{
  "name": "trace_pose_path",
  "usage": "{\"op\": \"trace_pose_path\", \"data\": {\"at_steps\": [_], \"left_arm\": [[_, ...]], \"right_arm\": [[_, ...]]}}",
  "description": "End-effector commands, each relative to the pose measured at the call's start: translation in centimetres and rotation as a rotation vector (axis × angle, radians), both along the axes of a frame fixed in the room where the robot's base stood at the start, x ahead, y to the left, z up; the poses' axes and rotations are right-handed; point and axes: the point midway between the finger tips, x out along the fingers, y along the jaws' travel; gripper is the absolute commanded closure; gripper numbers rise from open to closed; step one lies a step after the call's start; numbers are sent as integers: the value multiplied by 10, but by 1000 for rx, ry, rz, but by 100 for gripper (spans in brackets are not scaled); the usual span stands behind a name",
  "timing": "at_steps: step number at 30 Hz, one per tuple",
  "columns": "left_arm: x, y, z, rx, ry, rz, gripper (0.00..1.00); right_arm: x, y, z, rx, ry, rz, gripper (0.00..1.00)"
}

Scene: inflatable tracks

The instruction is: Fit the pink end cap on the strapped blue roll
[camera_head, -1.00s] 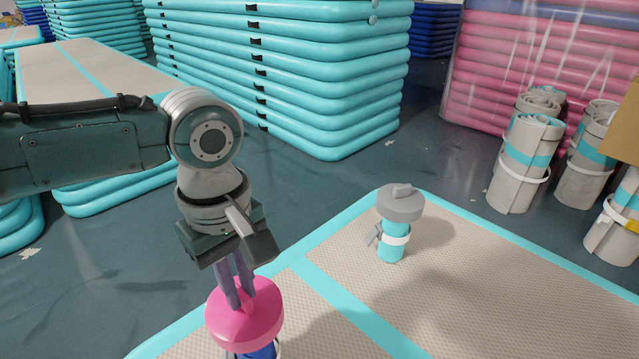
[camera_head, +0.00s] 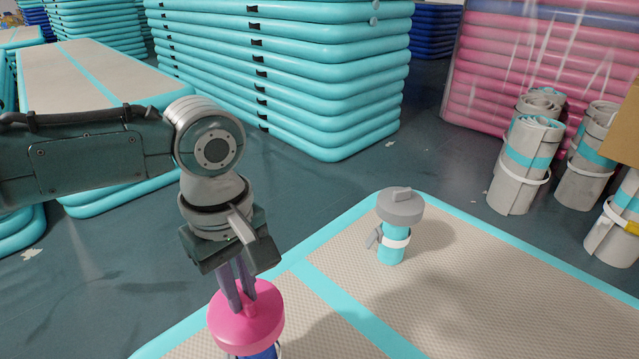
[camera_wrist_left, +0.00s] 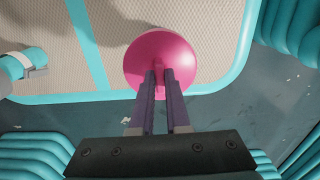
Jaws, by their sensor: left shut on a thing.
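The pink end cap (camera_head: 246,322) is a round disc with a raised grip on top. It sits over the top of the blue roll (camera_head: 262,352), which shows only as a sliver at the bottom edge of the head view. The cap hides most of the roll, and whether it is fully seated cannot be told. My left gripper (camera_head: 240,300) is shut on the cap's grip from above. The left wrist view shows the fingers (camera_wrist_left: 160,80) on the grip of the pink cap (camera_wrist_left: 178,62). My right gripper is in neither view.
A teal roll (camera_head: 391,255) with a grey cap (camera_head: 400,206) and white strap stands on the beige mat (camera_head: 480,300) with teal edges. Rolled grey mats (camera_head: 522,160) stand on the floor at right. Tall teal stacks (camera_head: 300,90) rise behind. The mat's right part is clear.

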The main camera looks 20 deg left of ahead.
Motion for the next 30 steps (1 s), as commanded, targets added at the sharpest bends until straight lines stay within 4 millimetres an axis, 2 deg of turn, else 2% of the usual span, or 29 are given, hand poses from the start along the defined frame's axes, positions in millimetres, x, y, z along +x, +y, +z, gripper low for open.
{"op": "trace_pose_path", "data": {"at_steps": [30], "left_arm": [[0, 0, 0, 1, 1, 0, 100]], "right_arm": [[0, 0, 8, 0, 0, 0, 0]]}}
